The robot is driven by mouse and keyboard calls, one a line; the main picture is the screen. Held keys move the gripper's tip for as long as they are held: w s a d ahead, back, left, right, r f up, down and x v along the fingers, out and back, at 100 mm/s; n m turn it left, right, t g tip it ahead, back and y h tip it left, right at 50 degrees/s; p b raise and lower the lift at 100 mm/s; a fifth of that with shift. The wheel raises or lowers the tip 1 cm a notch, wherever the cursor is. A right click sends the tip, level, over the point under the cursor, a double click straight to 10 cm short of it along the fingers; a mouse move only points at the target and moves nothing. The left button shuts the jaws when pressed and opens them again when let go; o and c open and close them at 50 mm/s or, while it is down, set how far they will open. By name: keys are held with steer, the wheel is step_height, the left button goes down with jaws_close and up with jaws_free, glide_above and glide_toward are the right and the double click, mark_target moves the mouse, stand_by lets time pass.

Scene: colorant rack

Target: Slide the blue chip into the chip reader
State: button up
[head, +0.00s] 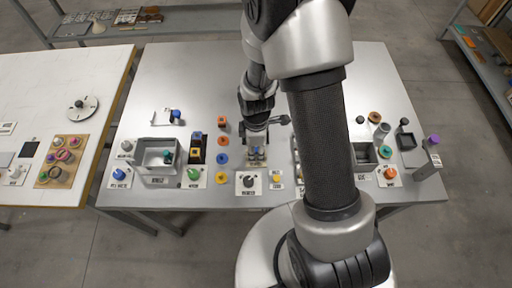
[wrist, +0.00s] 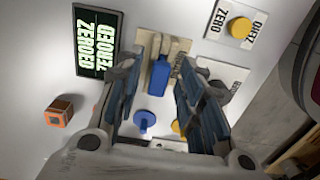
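A small upright blue piece (wrist: 158,75), which looks like the blue chip, stands on a beige holder (wrist: 178,48) in the wrist view. My gripper (wrist: 162,68) is open, with its fingers on either side of the blue piece and gaps showing. In the head view my gripper (head: 256,138) is over the front middle of the table, above the small holder (head: 257,155). I cannot tell which fixture is the chip reader.
A dark display reading "ZEROED" (wrist: 95,42) and a yellow button (wrist: 240,28) labelled ZERO are close by. An orange cube (wrist: 58,112) lies to the left. In the head view, a grey bin (head: 158,155) stands at left and a dial (head: 249,182) in front.

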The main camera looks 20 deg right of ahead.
step_height(320, 180, up, 12)
stand_by(0.7)
stand_by(0.4)
step_height(320, 180, up, 13)
steer(key=m+t, duration=0.2)
steer(key=m, duration=0.5)
glide_above(256, 150)
steer(key=s, duration=0.6)
steer(key=s+r+m+t, duration=0.2)
steer(key=s+r+m, duration=0.4)
steer(key=s, duration=0.3)
steer(key=shift+m+t, duration=0.3)
steer(key=shift+m, duration=0.4)
